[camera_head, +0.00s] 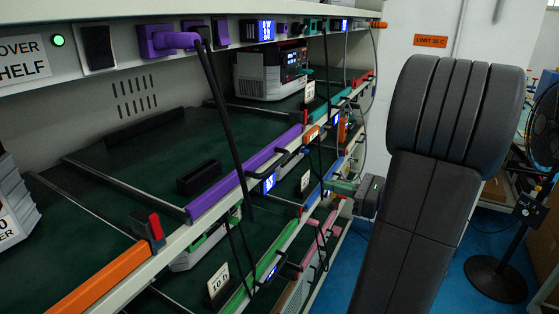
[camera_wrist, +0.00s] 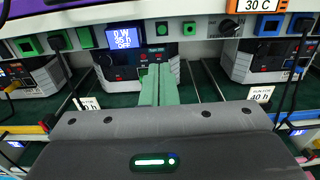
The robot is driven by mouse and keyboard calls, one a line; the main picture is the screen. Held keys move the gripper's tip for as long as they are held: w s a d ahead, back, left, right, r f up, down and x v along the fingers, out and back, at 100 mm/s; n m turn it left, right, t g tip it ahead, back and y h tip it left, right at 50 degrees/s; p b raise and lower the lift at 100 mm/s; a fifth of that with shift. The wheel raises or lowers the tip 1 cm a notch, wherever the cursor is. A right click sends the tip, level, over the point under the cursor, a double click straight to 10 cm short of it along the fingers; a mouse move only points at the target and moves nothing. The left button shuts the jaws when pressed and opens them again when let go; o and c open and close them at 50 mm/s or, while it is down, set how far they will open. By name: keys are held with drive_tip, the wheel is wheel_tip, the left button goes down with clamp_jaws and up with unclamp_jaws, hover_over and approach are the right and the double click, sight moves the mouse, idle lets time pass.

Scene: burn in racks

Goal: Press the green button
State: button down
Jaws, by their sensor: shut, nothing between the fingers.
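In the wrist view my gripper (camera_wrist: 159,72) is shut and empty, its two green fingers together and pointing at the rack. The fingertips are below both, and I cannot tell the gap in depth. In the head view my gripper (camera_head: 342,186) is beside the rack's front edge; the button cannot be made out there.
A blue display (camera_wrist: 124,37) sits left of the green squares. Power units (camera_wrist: 135,65) stand on the dark green shelf behind, and black cables (camera_wrist: 72,75) hang in front. In the head view a green round light (camera_head: 58,40) is at top left, and a fan (camera_head: 500,270) stands right.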

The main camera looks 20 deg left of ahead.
drive_tip(key=shift+w+r, duration=0.2)
drive_tip(key=shift+r, duration=0.05)
drive_tip(key=w+a+p, duration=0.2)
drive_tip(key=a, duration=1.2)
